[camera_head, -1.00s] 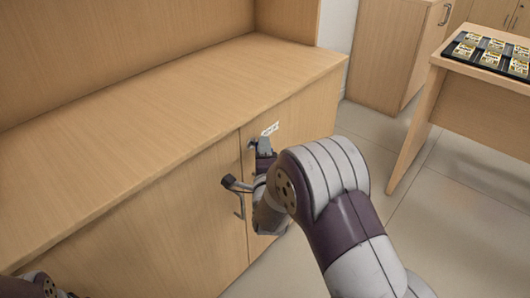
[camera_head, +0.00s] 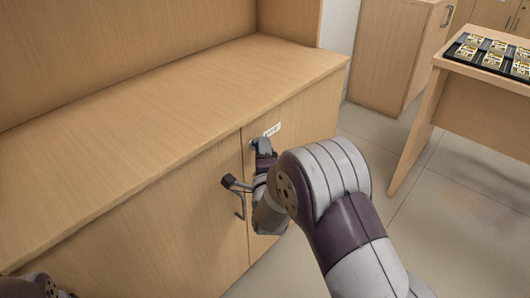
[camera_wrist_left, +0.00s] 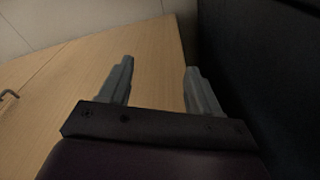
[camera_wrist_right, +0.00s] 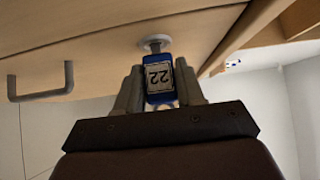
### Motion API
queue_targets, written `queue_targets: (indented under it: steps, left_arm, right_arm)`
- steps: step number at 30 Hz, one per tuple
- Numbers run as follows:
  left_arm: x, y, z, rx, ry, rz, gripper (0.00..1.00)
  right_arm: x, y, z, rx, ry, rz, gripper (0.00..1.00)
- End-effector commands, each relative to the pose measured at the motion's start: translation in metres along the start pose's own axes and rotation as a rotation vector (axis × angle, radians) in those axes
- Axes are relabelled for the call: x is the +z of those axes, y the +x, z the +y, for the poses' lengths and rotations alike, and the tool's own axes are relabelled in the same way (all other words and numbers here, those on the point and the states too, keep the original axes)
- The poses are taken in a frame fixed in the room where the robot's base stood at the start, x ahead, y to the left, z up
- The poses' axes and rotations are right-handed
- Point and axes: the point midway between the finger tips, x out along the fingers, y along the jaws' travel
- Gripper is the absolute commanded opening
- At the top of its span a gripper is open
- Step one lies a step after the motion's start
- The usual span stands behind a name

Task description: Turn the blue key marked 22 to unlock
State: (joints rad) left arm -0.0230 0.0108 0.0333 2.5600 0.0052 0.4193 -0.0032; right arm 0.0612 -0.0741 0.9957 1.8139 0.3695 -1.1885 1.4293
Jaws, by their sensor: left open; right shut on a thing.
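The blue key (camera_wrist_right: 158,80) carries a white label reading 22, upside down in the right wrist view. My right gripper (camera_wrist_right: 160,90) is shut on it, a finger on each side. The key's shank meets a round pale lock (camera_wrist_right: 153,42) on the cabinet door. In the head view a bit of the blue key (camera_head: 263,146) shows at the door, with my right gripper (camera_head: 258,165) partly hidden by its own arm. My left gripper (camera_wrist_left: 158,85) is open and empty in the left wrist view, beside a wooden surface.
The cabinet door has a white label (camera_head: 272,129) and a dark bar handle (camera_head: 240,207); a handle (camera_wrist_right: 40,88) also shows in the right wrist view. A desk (camera_head: 480,105) with a black tray (camera_head: 480,62) of yellow-labelled items stands at right. Floor between is clear.

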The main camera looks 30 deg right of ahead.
Motion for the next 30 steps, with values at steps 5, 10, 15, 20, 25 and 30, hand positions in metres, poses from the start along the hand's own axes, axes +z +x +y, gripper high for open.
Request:
queue_targets:
  steps: [5, 10, 15, 20, 25, 30]
  left_arm:
    - [0.000, 0.001, 0.000, 0.000, 0.000, 0.000, 0.63]
    - [0.000, 0.003, 0.000, 0.000, 0.000, 0.000, 0.63]
    - [0.000, 0.001, 0.000, 0.000, 0.000, 0.000, 0.63]
    - [-0.001, -0.005, 0.000, 0.000, 0.000, 0.000, 0.63]
    - [-0.001, -0.010, 0.000, 0.000, 0.000, 0.000, 0.63]
    - [-0.002, -0.015, 0.000, 0.000, 0.000, 0.000, 0.63]
  right_arm:
    - [0.000, 0.000, 0.000, -0.001, 0.000, 0.000, 0.15]
    - [0.001, 0.001, 0.000, -0.001, 0.001, 0.000, 0.15]
    - [0.002, 0.002, -0.002, 0.004, 0.006, 0.000, 0.15]
    - [0.002, 0.002, -0.003, 0.029, 0.030, -0.001, 0.15]
    - [0.002, 0.002, -0.003, 0.056, 0.056, 0.000, 0.15]
    - [0.002, 0.002, -0.002, 0.084, 0.082, -0.001, 0.15]
